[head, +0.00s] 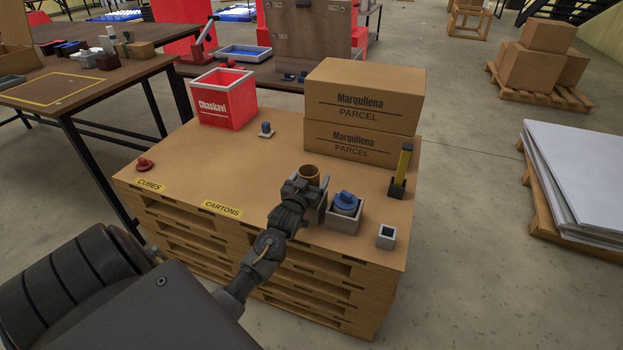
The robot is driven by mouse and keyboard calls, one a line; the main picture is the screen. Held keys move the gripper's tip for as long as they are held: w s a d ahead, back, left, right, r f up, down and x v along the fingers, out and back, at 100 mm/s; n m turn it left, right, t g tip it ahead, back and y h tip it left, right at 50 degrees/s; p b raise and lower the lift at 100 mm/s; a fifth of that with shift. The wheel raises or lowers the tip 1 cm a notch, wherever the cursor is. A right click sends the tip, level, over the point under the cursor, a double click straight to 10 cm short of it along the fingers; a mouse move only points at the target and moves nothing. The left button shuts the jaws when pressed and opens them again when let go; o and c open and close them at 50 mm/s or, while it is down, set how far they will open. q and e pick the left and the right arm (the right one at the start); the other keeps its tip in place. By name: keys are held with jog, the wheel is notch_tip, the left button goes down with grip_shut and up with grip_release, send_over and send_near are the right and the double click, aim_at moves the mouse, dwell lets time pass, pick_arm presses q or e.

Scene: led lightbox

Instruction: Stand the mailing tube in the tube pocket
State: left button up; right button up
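A short brown tube (310,172), which looks like the mailing tube, is upright at the front middle of the cardboard-topped pallet stack. Only its open top end shows clearly. My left gripper (306,184) is right at the tube, on its near side, and hides its lower part. I cannot tell whether the fingers press on it. A grey box-like holder (322,210) shows partly behind the gripper, under or beside the tube; I cannot tell whether the tube stands in it. A small grey square holder (386,236) with a dark opening stands at the front right. My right gripper is not in view.
A grey box with a blue round-topped piece (346,204) stands right of the gripper. Behind are two stacked parcels (362,110), a yellow upright piece (403,165) in a dark holder, and a red crate (226,98). The top's left front is mostly clear.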

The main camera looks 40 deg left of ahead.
pick_arm(q)
jog(key=shift+r, duration=0.2)
jog(key=v, duration=1.2)
jog(key=shift+p, duration=0.35)
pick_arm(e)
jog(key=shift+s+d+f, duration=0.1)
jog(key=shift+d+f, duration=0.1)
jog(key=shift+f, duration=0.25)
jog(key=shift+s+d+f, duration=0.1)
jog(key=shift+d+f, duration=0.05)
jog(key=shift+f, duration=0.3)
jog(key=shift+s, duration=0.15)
